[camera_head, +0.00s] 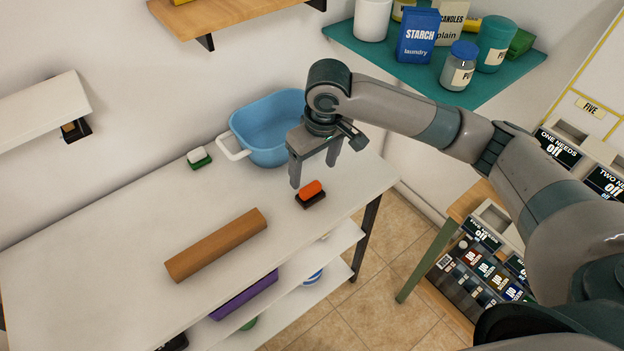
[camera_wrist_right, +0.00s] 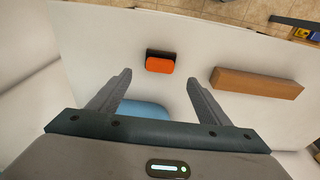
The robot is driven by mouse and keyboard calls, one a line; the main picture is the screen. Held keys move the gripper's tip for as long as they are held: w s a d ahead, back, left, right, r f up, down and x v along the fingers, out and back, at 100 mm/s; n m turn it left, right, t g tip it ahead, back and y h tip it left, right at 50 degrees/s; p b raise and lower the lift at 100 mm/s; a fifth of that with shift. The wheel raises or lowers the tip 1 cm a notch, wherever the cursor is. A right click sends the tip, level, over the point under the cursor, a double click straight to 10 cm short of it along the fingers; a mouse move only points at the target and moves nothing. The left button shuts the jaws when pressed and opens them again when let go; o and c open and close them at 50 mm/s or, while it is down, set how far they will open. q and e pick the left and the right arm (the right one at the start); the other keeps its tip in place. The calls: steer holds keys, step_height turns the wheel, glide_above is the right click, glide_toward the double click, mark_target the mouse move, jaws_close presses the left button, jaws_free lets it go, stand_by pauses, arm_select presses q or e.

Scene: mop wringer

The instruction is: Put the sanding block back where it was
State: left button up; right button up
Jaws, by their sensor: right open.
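The sanding block, an orange block with a dark base (camera_head: 311,193), sits on the white table near its front right part. In the right wrist view the orange block (camera_wrist_right: 160,65) lies beyond my fingertips, in line with the gap between them. My right gripper (camera_head: 314,174) is open and empty, fingers pointing down, above the table beside the block. It does not appear to touch the block. The wrist view shows both fingers (camera_wrist_right: 160,77) spread apart. My left gripper is not in view.
A blue basin (camera_head: 268,125) stands behind my right gripper. A green-and-white block (camera_head: 199,158) lies at the back, and a long brown bar (camera_head: 216,245) lies at front left. A teal shelf (camera_head: 415,70) with several containers hangs at upper right. The table's left part is clear.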

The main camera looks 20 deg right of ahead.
steer(key=shift+s+d+r, duration=0.1)
steer(key=shift+s+r, duration=0.05)
steer(key=shift+r, duration=0.6)
steer(key=shift+s+r, duration=0.1)
steer(key=shift+r, duration=0.65)
